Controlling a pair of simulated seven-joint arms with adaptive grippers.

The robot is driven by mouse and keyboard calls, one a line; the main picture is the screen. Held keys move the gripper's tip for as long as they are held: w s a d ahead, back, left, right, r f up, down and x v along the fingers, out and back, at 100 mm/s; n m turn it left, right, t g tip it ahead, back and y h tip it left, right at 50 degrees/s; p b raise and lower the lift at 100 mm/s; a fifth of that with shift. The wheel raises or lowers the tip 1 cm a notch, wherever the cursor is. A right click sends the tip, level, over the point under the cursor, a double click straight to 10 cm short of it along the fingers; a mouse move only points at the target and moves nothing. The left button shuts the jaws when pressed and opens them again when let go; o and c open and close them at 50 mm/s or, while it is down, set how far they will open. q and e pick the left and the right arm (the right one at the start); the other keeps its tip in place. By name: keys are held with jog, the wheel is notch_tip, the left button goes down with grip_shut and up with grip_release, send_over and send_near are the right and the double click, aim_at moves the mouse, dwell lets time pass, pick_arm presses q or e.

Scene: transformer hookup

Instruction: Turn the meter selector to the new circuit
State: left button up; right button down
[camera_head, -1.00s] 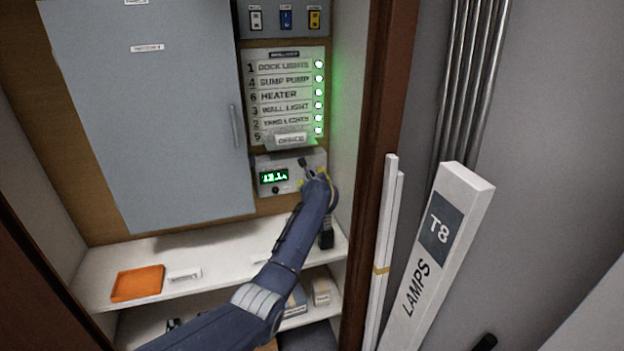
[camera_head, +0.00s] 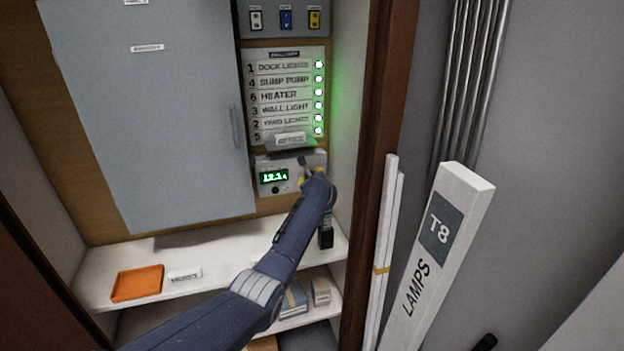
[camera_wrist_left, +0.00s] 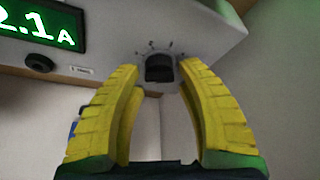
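The meter (camera_head: 290,160) is a pale box low on the back board. Its green display (camera_head: 273,177) reads about 12.1 A; part of it shows in the wrist view (camera_wrist_left: 42,22). The selector is a dark knob (camera_wrist_left: 159,68) with small marks around its top, on the meter's face right of the display. My left gripper (camera_head: 306,171) is at the meter's right side. In the wrist view its yellow fingers (camera_wrist_left: 160,70) stand apart, one on each side of the knob, with small gaps seen beside it. In the head view the arm hides the knob. My right gripper is not in view.
A label panel (camera_head: 285,95) with several green lamps is above the meter. A grey cabinet door (camera_head: 150,120) is left. A white shelf (camera_head: 220,255) below holds an orange tray (camera_head: 137,283). A wooden post (camera_head: 377,130) and a lamp box (camera_head: 440,250) stand right.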

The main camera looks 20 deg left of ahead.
pick_arm(q)
grip_shut()
dwell(0.3)
jog(key=m+g+y, duration=0.1)
jog(key=m, duration=0.1)
jog(key=m+y, duration=0.1)
jog(key=m, duration=0.1)
jog(key=shift+f+g, duration=0.1)
jog(key=shift+g, duration=0.3)
jog(key=shift+o, duration=2)
grip_release()
jog(key=v, duration=0.7)
jog(key=shift+s+d, duration=0.15)
jog(key=shift+s, duration=0.05)
jog(key=shift+o, duration=0.3)
